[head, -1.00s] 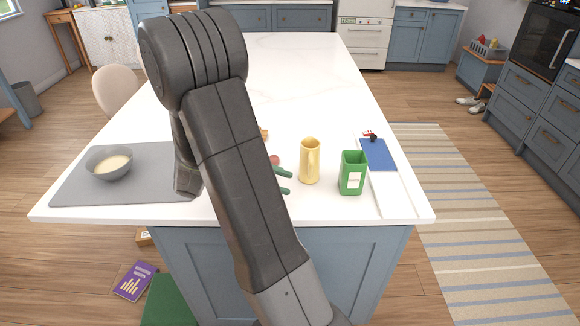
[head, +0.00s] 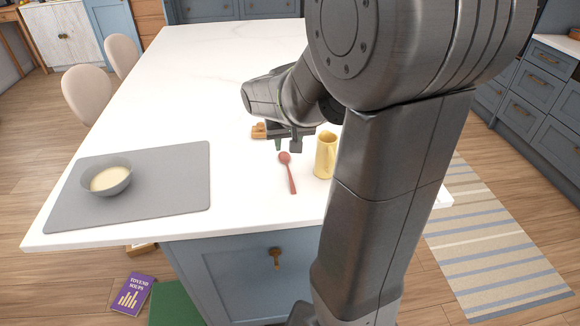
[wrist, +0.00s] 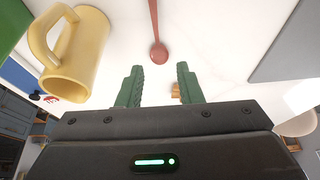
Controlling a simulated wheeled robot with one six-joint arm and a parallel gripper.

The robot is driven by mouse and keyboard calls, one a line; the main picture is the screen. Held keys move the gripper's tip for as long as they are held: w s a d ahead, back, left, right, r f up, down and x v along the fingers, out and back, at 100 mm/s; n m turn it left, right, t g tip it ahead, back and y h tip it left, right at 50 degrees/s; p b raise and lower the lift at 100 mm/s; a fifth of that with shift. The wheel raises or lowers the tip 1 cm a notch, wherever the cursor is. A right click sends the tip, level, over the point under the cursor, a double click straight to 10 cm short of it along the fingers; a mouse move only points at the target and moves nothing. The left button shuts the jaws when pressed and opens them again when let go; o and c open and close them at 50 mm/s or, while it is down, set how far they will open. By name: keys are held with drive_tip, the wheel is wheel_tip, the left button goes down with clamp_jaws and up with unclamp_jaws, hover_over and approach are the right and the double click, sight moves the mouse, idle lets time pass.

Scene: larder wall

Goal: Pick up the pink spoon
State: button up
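The pink spoon (head: 289,172) lies on the white island top, bowl end toward the back and handle toward the front edge. It also shows in the wrist view (wrist: 158,52), its bowl just beyond the space between the fingers and its handle running to the top edge. My gripper (wrist: 159,84) has its two green fingers spread apart with nothing between them. In the head view my gripper (head: 286,145) hangs just behind the spoon's bowl, apart from it. The spoon is unheld.
A yellow jug (head: 324,156) stands close to the right of the spoon. A grey mat (head: 185,175) with a bowl of pale food (head: 108,180) lies left. A small wooden item (head: 259,131) lies behind. Counter between mat and spoon is clear.

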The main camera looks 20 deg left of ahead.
approach(286, 164)
drive_tip(key=x, duration=0.2)
drive_tip(key=shift+w+a+f, duration=0.15)
drive_tip(key=shift+a+f, duration=0.05)
drive_tip(key=shift+a, duration=0.05)
drive_tip(key=shift+d+p+x, duration=0.2)
drive_tip(key=shift+p+x, duration=0.1)
drive_tip(key=shift+x, duration=2.4)
clamp_jaws()
